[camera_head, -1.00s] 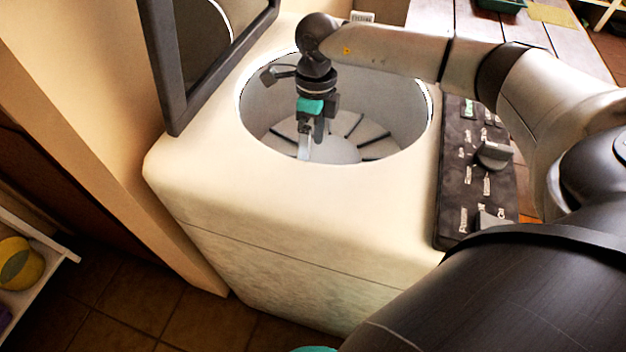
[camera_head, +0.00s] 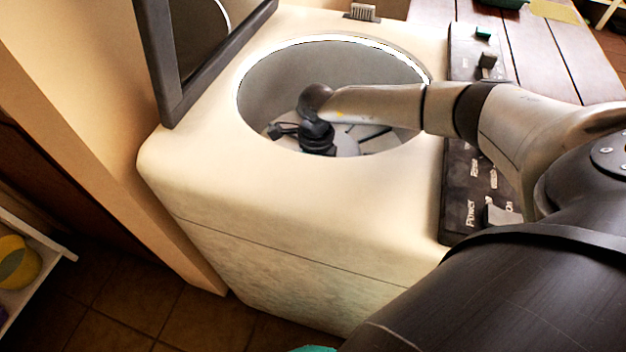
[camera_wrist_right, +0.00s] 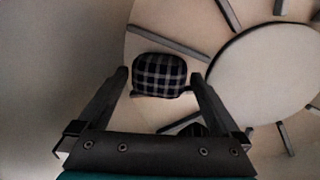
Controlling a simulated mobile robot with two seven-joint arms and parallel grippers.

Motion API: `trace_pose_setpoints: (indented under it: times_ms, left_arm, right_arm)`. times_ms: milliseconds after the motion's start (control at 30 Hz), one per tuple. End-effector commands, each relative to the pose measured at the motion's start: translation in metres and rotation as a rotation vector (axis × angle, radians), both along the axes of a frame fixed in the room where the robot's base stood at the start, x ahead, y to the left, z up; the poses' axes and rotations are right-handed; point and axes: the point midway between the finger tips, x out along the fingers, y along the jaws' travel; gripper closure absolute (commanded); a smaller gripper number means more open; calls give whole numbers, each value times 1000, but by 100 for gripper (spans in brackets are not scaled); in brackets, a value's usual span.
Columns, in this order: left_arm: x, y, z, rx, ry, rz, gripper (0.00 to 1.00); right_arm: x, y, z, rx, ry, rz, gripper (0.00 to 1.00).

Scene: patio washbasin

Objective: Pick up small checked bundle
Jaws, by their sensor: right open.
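The small checked bundle (camera_wrist_right: 160,75), dark with pale lines, lies on the drum floor near the drum wall in the right wrist view. My right gripper (camera_wrist_right: 158,80) is open, with one finger on each side of the bundle in that view. I cannot tell whether the fingers touch it. In the head view my right arm reaches down into the washer drum (camera_head: 330,70); its fingers and the bundle are hidden below the opening's front rim. My left gripper is not in view.
The washer's pale top (camera_head: 300,185) surrounds the round opening. Its raised dark lid (camera_head: 165,70) stands at left, and a control panel (camera_head: 465,200) lies at right. Raised ribs (camera_wrist_right: 230,15) and a round centre disc (camera_wrist_right: 265,75) are on the drum floor. Another dark patch (camera_wrist_right: 193,130) shows below the bundle.

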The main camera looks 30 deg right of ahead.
Motion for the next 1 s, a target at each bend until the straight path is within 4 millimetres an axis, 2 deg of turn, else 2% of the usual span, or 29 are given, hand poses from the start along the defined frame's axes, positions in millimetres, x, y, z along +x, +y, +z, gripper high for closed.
trace_pose_setpoints:
  times_ms: [33, 100, 333, 1000]
  left_arm:
    - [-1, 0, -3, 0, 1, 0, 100]
    - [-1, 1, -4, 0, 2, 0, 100]
    - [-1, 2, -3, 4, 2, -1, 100]
    - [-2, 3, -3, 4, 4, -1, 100]
  right_arm:
    - [-1, 2, -9, 1, 2, 0, 0]
    - [-1, 2, -14, 2, 1, 0, 0]
    - [-1, 2, -14, 1, 0, 1, 2]
    - [-1, 2, -13, 2, -1, 0, 78]
